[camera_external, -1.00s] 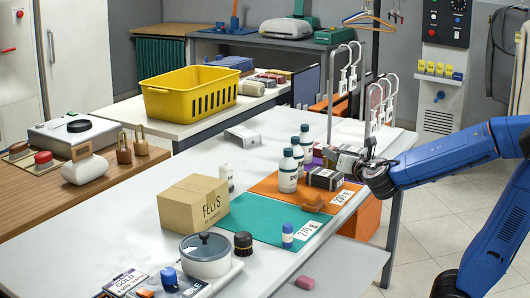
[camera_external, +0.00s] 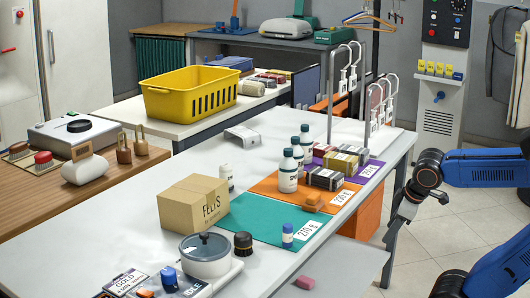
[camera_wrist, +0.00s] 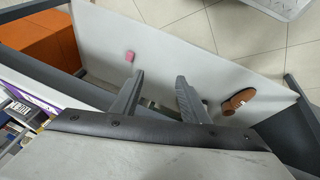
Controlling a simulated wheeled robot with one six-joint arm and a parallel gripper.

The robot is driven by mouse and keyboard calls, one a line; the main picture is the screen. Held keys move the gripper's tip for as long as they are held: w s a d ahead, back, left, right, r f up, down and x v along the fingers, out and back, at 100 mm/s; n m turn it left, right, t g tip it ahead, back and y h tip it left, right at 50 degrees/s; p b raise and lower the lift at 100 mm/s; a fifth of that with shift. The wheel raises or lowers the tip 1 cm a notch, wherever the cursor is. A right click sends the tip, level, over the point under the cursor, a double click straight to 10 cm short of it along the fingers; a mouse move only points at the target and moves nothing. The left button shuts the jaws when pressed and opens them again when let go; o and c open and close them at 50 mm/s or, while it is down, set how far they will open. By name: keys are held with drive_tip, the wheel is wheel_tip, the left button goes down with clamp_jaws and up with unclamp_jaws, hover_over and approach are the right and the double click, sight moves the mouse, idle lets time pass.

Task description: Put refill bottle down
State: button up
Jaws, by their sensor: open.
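I cannot tell which bottle is the refill bottle. White bottles with dark caps (camera_external: 288,172) stand upright at the orange mat's (camera_external: 268,187) left edge. A smaller white bottle (camera_external: 226,180) stands behind the cardboard box. A small blue-capped container (camera_external: 287,237) stands on the teal mat. My gripper (camera_external: 391,228) is off the table's right side, pointing down, apart from all of these. In the wrist view my gripper (camera_wrist: 160,92) has its fingers apart with nothing held between them. A brown object with a white patch (camera_wrist: 238,101) lies on the pale lower shelf (camera_wrist: 180,60), right of the fingers.
A pink block (camera_external: 305,283) lies on the lower shelf; the wrist view shows it too (camera_wrist: 130,57). A cardboard box (camera_external: 192,206) and a round lidded pot (camera_external: 205,258) stand on the white table (camera_external: 265,128). Dark boxes (camera_external: 325,178) lie near the table's right edge.

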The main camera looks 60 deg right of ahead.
drive_tip(key=a+m+y, duration=0.1)
drive_tip(key=a, duration=0.1)
drive_tip(key=s+a+m+y, duration=0.1)
drive_tip(key=a, duration=0.1)
drive_tip(key=shift+s+a, duration=0.1)
drive_tip(key=shift+s, duration=0.05)
